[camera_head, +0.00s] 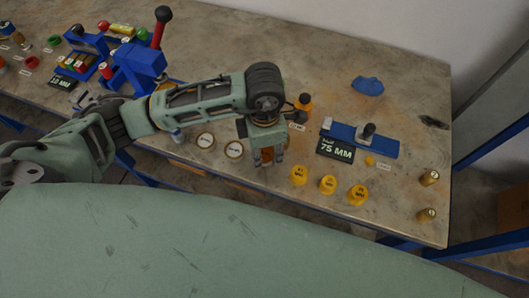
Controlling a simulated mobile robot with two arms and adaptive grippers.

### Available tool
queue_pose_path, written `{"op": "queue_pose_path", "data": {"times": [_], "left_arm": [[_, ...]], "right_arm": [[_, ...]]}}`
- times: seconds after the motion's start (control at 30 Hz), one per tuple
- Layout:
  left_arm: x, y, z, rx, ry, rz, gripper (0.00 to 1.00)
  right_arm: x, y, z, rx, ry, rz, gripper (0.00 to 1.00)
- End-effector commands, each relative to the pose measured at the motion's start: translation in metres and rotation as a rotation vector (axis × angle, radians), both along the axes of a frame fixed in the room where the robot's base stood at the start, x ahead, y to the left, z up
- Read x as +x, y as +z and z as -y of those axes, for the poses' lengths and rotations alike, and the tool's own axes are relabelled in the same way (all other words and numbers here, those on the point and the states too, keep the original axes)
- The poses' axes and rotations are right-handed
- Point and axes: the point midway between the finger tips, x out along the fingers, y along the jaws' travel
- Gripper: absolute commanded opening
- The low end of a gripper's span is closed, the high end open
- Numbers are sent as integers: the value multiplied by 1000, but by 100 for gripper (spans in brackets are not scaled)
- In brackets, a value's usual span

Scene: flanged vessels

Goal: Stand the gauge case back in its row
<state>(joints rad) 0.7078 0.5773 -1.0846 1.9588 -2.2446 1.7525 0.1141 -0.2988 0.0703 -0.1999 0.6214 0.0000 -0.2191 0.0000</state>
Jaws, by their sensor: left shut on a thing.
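My left gripper (267,158) points down over the front part of the table and is shut on a small brass-coloured thing, apparently the gauge case. The fingers hide most of it, and I cannot tell whether it touches the tabletop. Two round gauge cases with white faces and brass rims, one (204,141) and another (234,149), stand in a line just left of the gripper. My right gripper is not in view.
Yellow labelled weights (327,184) stand right of the gripper. A blue lever press (138,62) stands left.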

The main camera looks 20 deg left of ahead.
Motion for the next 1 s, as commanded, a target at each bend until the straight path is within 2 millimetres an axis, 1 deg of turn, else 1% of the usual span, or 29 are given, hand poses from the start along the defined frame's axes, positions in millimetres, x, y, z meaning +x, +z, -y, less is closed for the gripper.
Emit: {"op": "queue_pose_path", "data": {"times": [0.1, 0.23, 0.33, 0.5, 0.63, 0.67, 0.87, 1.0], "left_arm": [[-2, -17, -1, 4, 2, -6, 6], [-1, -32, 0, 1, 2, -2, 6], [0, -35, 0, 1, 0, -1, 6], [0, -36, 0, 1, 0, -1, 6], [0, -40, 0, 1, 0, -1, 6], [0, -39, 0, 2, 0, -1, 40], [-1, -38, 0, 2, 1, -1, 57], [-1, -38, 0, 2, 1, -1, 57]], "right_arm": [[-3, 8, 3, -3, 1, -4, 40], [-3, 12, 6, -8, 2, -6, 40], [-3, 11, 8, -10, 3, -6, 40], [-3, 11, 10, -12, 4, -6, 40], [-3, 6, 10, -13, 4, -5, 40], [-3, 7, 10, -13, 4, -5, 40], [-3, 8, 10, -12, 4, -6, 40], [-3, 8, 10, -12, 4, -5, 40]]}}
